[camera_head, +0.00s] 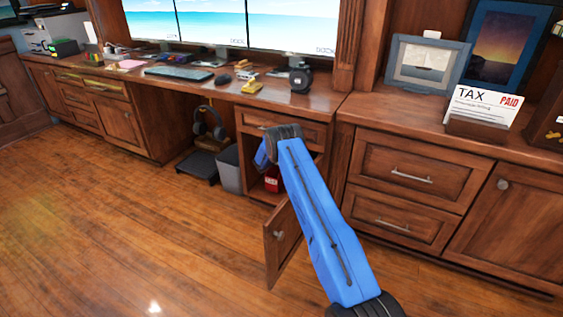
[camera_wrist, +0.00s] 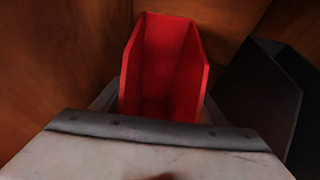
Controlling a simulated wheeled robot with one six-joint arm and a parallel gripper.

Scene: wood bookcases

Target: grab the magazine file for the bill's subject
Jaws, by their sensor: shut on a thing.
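A red magazine file (camera_wrist: 190,65) stands open-topped inside the cabinet in the wrist view. My gripper (camera_wrist: 158,108) is shut on it, with a finger at each side of its near part. In the head view the red file (camera_head: 273,181) shows low in the open cabinet under the desk, with a white label too small to read. My arm hides part of the cabinet opening, and my fingers are hidden there. The bill (camera_head: 484,106) reads "TAX" with a red "PAID" and stands in a wooden holder (camera_head: 475,130) on the right counter.
A dark magazine file (camera_wrist: 258,100) stands to the right of the red one. The cabinet door (camera_head: 283,245) is swung open toward the floor. Wooden cabinet walls (camera_wrist: 65,60) are close around. A grey bin (camera_head: 229,169) and headphones (camera_head: 209,123) are to the left. The wood floor is clear.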

